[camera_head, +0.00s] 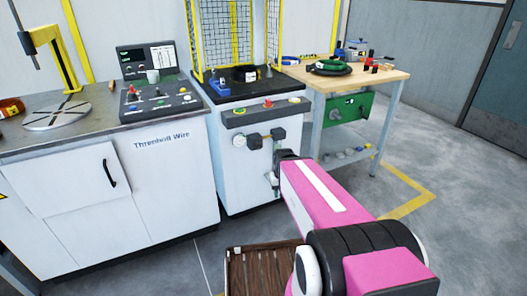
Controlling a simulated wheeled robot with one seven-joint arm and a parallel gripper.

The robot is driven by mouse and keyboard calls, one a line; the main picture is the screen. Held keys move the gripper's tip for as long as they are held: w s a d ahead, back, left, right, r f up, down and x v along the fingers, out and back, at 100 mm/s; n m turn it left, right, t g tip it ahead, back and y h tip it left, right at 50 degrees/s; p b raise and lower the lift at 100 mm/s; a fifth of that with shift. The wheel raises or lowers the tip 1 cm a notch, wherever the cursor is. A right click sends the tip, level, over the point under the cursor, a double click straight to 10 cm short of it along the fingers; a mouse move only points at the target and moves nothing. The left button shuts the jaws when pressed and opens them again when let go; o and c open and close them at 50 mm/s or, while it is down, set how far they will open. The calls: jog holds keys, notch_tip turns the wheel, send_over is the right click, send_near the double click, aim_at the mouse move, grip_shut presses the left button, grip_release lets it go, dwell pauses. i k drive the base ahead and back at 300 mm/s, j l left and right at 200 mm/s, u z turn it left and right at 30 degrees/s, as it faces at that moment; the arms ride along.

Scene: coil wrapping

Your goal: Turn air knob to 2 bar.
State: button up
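An air unit (254,141) sits on the front of the white machine cabinet, below the control strip. It has a round part at left and a dark part (277,134) at right. I cannot tell which part is the air knob, and no pressure reading can be made out. My pink arm reaches up from the lower right, and its dark end (287,155) is just below and right of the air unit. A small grey piece (271,181) shows beside it; I cannot tell whether it is my gripper or part of the unit. My fingertips cannot be made out.
A control strip (266,110) with a red button juts out above the unit. A steel-topped counter (95,128) with a control box (160,100) stands at left. A wooden workbench (385,77) stands at right. Grey floor (455,160) is clear at right.

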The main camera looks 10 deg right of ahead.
aim_at(257, 145)
jog(key=j, duration=0.8)
jog(key=k+j, duration=0.15)
jog(key=j, duration=0.6)
jog(key=i+j+z, duration=0.05)
